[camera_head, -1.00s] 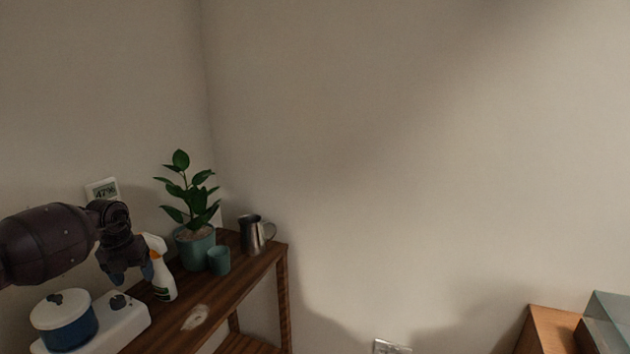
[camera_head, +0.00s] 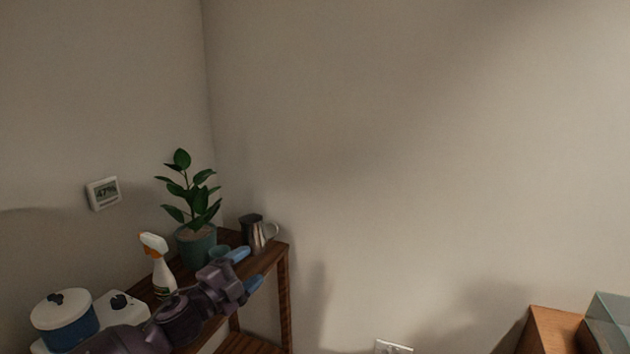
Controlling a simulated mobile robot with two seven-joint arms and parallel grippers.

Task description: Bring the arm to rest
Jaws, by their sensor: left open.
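My left arm comes in low from the left in the head view. Its gripper (camera_head: 248,270) is open and empty, with two blue-tipped fingers pointing right, over the right part of the wooden shelf table (camera_head: 275,257). A white spray bottle (camera_head: 161,273) with an orange trigger stands just behind the arm. My right gripper is not in view.
A potted plant (camera_head: 194,247) and a metal pitcher (camera_head: 252,233) stand at the back of the table. A blue pot with a white lid (camera_head: 60,311) is at the left. A wooden cabinet (camera_head: 553,330) is at lower right. The space between is clear.

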